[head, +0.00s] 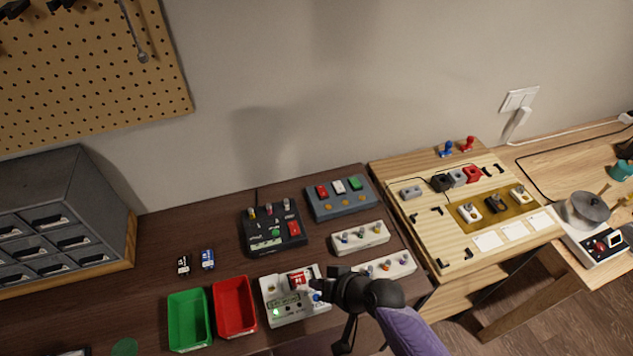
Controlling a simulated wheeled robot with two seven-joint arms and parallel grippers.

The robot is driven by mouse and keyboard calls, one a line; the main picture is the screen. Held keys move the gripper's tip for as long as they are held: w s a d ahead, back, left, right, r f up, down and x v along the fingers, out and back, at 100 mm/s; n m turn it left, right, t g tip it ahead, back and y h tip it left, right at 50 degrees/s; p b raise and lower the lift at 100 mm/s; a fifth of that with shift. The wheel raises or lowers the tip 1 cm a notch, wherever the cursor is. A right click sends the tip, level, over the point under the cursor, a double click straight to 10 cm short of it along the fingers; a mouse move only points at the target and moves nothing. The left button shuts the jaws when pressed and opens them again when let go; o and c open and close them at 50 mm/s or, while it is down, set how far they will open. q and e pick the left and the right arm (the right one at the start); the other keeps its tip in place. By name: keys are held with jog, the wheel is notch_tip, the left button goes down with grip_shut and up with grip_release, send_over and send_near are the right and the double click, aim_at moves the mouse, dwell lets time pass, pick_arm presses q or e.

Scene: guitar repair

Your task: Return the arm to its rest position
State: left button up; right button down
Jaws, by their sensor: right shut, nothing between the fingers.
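My right gripper (328,282) is over the front of the dark bench, at the right side of a white device (286,312) with a green display and a red part on top. The gripper is shut with nothing seen in it. Its black wrist and purple arm come in from the bottom right and hide part of the device's right edge. I cannot tell whether the fingers touch the device. My left gripper is not in view.
A red bin (234,306) and a green bin (188,320) stand left of the device. A black box (272,232), a grey box (341,199) and white strips (360,238) lie behind. A wooden board (472,216) is at right; grey drawers (62,215) stand at left.

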jog(key=shift+s+r, duration=0.15)
jog(key=shift+s, duration=0.2)
jog(key=s+d+r+g+h, duration=0.1)
jog(key=s+d+r+h, duration=0.3)
jog(key=s+d, duration=0.3)
jog(key=s+d+r+g+h, duration=0.1)
jog(key=s+d+r+h, duration=0.2)
jog(key=s+d+r, duration=0.3)
jog(key=s+d+f+g+b, duration=0.2)
jog(key=f+b, duration=0.8)
jog(key=f, duration=1.9)
pick_arm(q)
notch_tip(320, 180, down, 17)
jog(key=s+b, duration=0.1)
jog(key=b, duration=0.5)
jog(key=shift+b, duration=0.4)
pick_arm(e)
jog(key=s+d+f, duration=0.2)
jog(key=s+f, duration=1.2)
jog(key=f, duration=0.3)
jog(key=shift+s+d+f+n+g+h, duration=0.2)
jog(key=shift+s+n+g+h, duration=0.1)
jog(key=shift+n+g, duration=0.1)
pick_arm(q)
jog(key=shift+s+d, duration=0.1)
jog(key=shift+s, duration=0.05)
